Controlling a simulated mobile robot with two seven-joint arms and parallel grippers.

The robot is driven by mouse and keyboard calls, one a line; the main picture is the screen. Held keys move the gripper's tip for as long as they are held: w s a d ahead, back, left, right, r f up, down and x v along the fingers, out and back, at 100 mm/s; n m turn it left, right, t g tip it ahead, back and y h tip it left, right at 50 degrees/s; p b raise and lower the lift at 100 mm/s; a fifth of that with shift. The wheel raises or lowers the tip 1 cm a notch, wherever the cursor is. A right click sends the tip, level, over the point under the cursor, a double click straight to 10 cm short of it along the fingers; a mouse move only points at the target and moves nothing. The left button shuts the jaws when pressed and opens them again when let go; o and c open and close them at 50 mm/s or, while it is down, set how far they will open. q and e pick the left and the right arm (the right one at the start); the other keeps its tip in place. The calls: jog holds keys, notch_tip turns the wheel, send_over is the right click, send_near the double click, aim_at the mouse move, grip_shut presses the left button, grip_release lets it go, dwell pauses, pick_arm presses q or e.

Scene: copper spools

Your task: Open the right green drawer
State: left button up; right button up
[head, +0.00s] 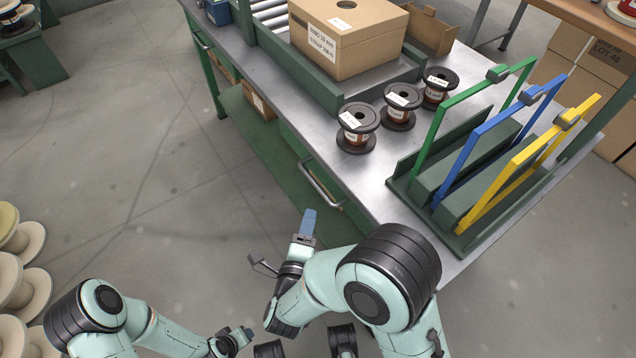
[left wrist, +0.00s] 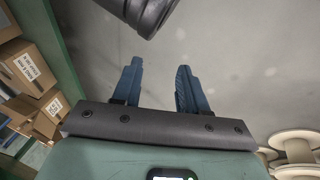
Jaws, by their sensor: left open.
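The right green drawer (head: 328,177) is under the workbench top, with a silver bar handle (head: 318,190) on its front. It looks shut, its front close under the table edge. My right gripper (head: 307,222) is just below the handle in the head view, blue fingers toward it, apart from it as far as I can tell. Its fingers overlap edge-on, so the opening is unclear. My left gripper (head: 238,338) is low at the bottom, away from the drawer. In the left wrist view its two blue fingers (left wrist: 158,88) are apart with nothing between them.
On the workbench (head: 375,185) stand several copper spools (head: 357,128), a cardboard box (head: 348,38) and a rack with green, blue and yellow frames (head: 470,165). Pale empty spools (head: 22,275) stand at the lower left. Cartons (left wrist: 28,68) sit on a shelf.

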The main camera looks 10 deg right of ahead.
aim_at(318, 185)
pick_arm(q)
jog(key=shift+g, duration=0.6)
jog(key=s+f, duration=0.1)
jog(key=s+f+b, duration=0.2)
jog(key=s, duration=0.1)
jog(key=shift+s+a+f, duration=0.1)
jog(key=shift+a+f, duration=0.2)
jog(key=shift+f, duration=0.05)
pick_arm(e)
jog(key=x, duration=1.2)
jog(key=shift+w+d, duration=0.2)
jog(key=shift+w, duration=0.05)
grip_shut()
